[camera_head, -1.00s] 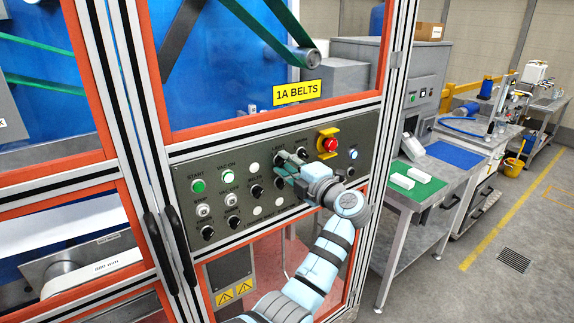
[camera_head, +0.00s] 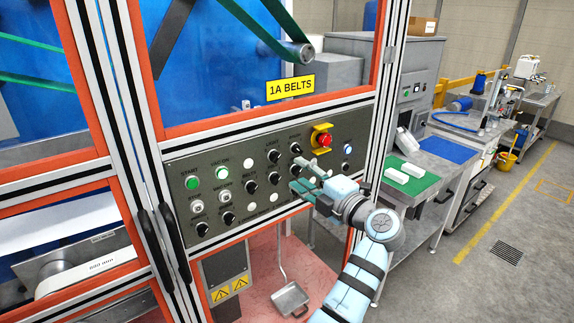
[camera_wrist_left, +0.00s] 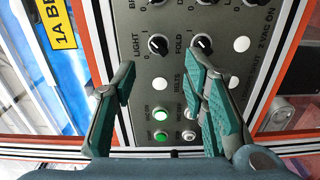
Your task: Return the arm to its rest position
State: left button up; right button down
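My left arm comes up from the bottom right of the head view. Its left gripper (camera_head: 304,177) is in front of the dark control panel (camera_head: 352,125), near its lower right part. The two green-padded fingers stand apart with nothing between them. The left wrist view also shows the open gripper (camera_wrist_left: 159,68), with the LIGHT knob (camera_wrist_left: 158,45) and FOLD knob (camera_wrist_left: 201,44) beyond the fingertips. The fingers appear clear of the panel. My right gripper is not in view.
A red emergency stop (camera_head: 324,141) on a yellow mount juts from the panel. The cabinet's black door handles (camera_head: 172,240) stand to the left. A bench with a green mat (camera_head: 425,183) is on the right.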

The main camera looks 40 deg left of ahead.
pick_arm(q)
jog(key=v, duration=0.3)
dwell(0.4)
